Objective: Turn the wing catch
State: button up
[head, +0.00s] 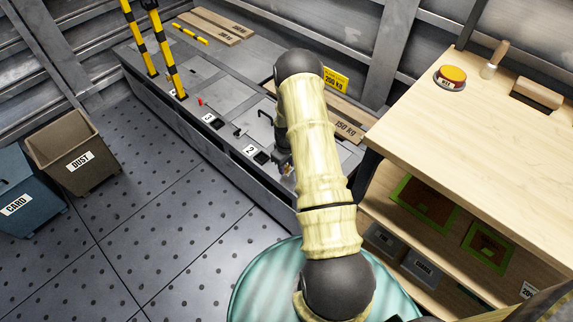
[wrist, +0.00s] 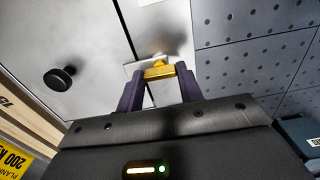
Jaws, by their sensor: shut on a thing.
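The wing catch (wrist: 159,71) is a small yellow-gold piece by a seam between grey panels in the wrist view. A pale plate shows just behind it. My gripper (wrist: 160,82) has its two dark purple fingers on either side of the catch and is shut on it. In the head view my gripper (head: 287,170) is small, low at the front edge of the grey platform, and partly hidden by my arm. The catch cannot be made out clearly there. Its exact turn angle is hard to tell.
The grey platform (head: 185,85) carries labelled spots, yellow-black posts (head: 170,62) and planks (head: 215,27). A black knob (wrist: 60,78) stands left of the catch. A wooden bench (head: 480,120) is at right. Dust bin (head: 75,150) and card bin (head: 25,195) stand left; the floor between is clear.

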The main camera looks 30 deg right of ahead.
jog(key=m+p, duration=0.1)
jog(key=m, duration=0.3)
jog(key=shift+r+m, duration=0.1)
jog(key=shift+m, duration=0.2)
jog(key=m+p, duration=0.1)
jog(key=m, duration=0.3)
jog(key=shift+m, duration=0.3)
jog(key=m, duration=0.4)
jog(key=shift+m+p, duration=0.3)
jog(key=shift+m, duration=2)
jog(key=o, duration=1)
notch_tip(320, 180, up, 17)
jog(key=p, duration=0.3)
jog(key=shift+r, duration=0.15)
